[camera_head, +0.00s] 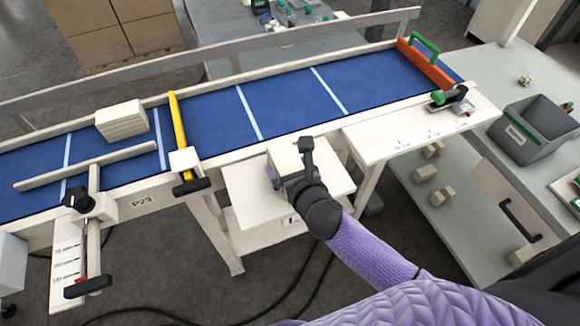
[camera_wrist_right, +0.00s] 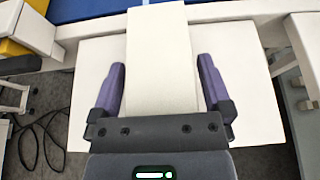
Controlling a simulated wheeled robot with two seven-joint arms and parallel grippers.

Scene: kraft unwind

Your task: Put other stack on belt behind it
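One cream stack (camera_head: 121,120) lies on the blue belt (camera_head: 210,122) at the left, left of the yellow bar. The other cream stack (camera_head: 285,158) is on a small white side table (camera_head: 252,203) in front of the belt. My right gripper (camera_head: 288,167) is at this second stack. In the right wrist view, the purple fingers of my right gripper (camera_wrist_right: 161,66) stand on either side of the pale stack (camera_wrist_right: 160,55), with slim gaps at both sides, so it looks open around it. The gripper partly hides the stack in the head view. My left gripper is out of view.
A yellow bar (camera_head: 180,125) crosses the belt, and a white guide rail (camera_head: 90,166) lies over its left part. An orange stop with a green handle (camera_head: 424,62) is at the right end. A grey bin (camera_head: 534,130) stands on the right bench. The belt right of the yellow bar is clear.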

